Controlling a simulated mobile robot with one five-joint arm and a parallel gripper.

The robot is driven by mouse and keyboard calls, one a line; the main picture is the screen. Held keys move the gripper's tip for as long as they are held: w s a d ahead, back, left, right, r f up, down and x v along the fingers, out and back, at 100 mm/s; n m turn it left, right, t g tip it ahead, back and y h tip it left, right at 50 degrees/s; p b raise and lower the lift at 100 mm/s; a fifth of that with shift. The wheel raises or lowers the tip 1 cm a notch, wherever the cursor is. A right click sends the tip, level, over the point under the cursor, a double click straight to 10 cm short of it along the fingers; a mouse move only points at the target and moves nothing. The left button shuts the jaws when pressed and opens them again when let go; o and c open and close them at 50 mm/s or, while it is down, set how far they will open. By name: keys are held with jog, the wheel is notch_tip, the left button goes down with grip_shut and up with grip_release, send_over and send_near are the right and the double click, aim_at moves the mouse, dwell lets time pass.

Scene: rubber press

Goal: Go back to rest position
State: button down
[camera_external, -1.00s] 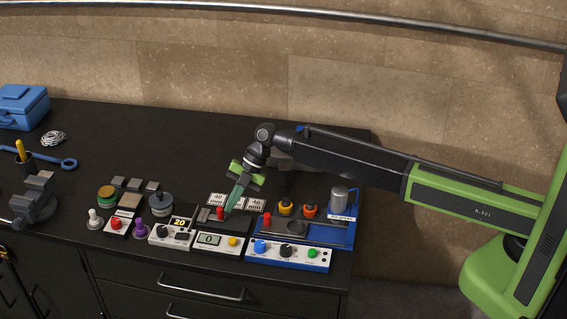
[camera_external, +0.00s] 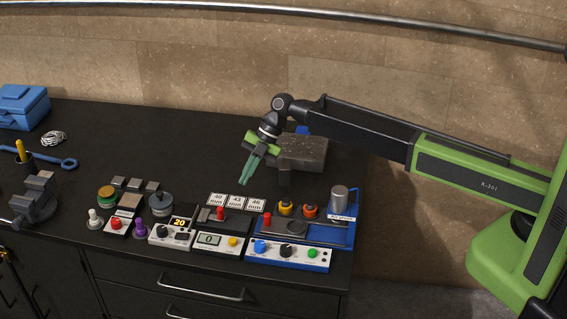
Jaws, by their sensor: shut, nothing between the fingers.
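My gripper (camera_external: 243,181) hangs from my raised arm over the bench, with its green fingers pointing down and slightly left. It is shut and empty. It is above and behind the row of small instruments and appears clear of them. The white number cards (camera_external: 238,201) stand just below it in the picture, and a red knob (camera_external: 220,213) is in front of them.
The blue press panel (camera_external: 338,236) with knobs and a metal cylinder (camera_external: 340,199) is at the right. A grey block (camera_external: 303,151) stands behind my gripper. A vise (camera_external: 38,198) and blue toolbox (camera_external: 22,106) are at the left. The back of the bench (camera_external: 170,130) is mostly clear.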

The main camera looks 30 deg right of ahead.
jog(key=w+d+f+m+t+h+b, duration=0.1)
jog(key=d+f+m+t, duration=0.2)
jog(key=d, duration=2.1)
jog(key=s+d+f+m+g+h, duration=0.1)
jog(key=s+d+f+m+h, duration=0.1)
jog(key=s+d+m, duration=0.8)
jog(key=s+d+f+m+g+h+b, duration=0.1)
jog(key=s+d+m+h, duration=0.3)
jog(key=s+d+m, duration=0.5)
jog(key=d+m, duration=0.5)
jog(key=m, duration=0.1)
jog(key=shift+s+d+f, duration=0.25)
jog(key=shift+s+f, duration=0.1)
jog(key=shift+f, duration=0.05)
jog(key=c, duration=2.1)
grip_release()
